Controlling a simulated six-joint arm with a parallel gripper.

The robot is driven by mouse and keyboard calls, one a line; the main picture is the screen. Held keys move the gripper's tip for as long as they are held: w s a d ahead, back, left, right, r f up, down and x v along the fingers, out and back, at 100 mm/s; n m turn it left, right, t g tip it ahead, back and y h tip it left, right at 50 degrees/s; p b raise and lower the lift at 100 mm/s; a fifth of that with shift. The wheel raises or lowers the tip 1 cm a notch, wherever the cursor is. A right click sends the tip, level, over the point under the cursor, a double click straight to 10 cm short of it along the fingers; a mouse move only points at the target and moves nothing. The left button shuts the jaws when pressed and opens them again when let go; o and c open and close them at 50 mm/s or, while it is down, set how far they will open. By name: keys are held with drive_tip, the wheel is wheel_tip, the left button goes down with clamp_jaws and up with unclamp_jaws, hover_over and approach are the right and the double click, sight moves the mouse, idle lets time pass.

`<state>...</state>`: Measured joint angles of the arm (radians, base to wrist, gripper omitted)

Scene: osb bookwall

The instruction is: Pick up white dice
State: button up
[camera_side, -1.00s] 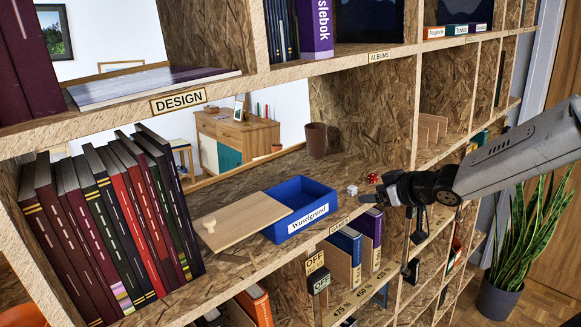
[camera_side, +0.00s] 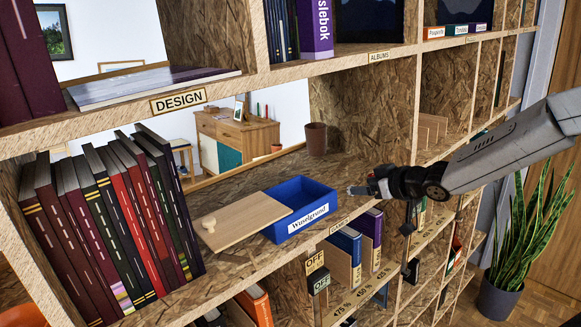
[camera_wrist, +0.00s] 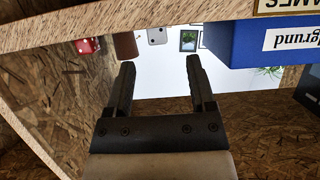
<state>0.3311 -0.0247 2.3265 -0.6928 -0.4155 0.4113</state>
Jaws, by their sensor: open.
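The white dice (camera_wrist: 157,36) shows in the wrist view, beyond and between my fingertips, with a gap in the picture. My gripper (camera_wrist: 160,63) is open and nothing is between its fingers. In the side view my gripper (camera_side: 357,190) reaches in over the shelf's front edge from the right, at the place of the dice, and covers the white one there. A red die (camera_wrist: 87,46) shows left of the white one in the wrist view.
A blue box (camera_side: 302,212) with its wooden lid (camera_side: 240,222) partly over it stands left of my gripper. A brown cup (camera_side: 316,139) stands further back. The wooden shelf board (camera_wrist: 70,22) edge crosses close above my fingers in the wrist view.

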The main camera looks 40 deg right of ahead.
drive_tip(key=shift+x, duration=2.6)
drive_tip(key=shift+f, duration=0.1)
clamp_jaws()
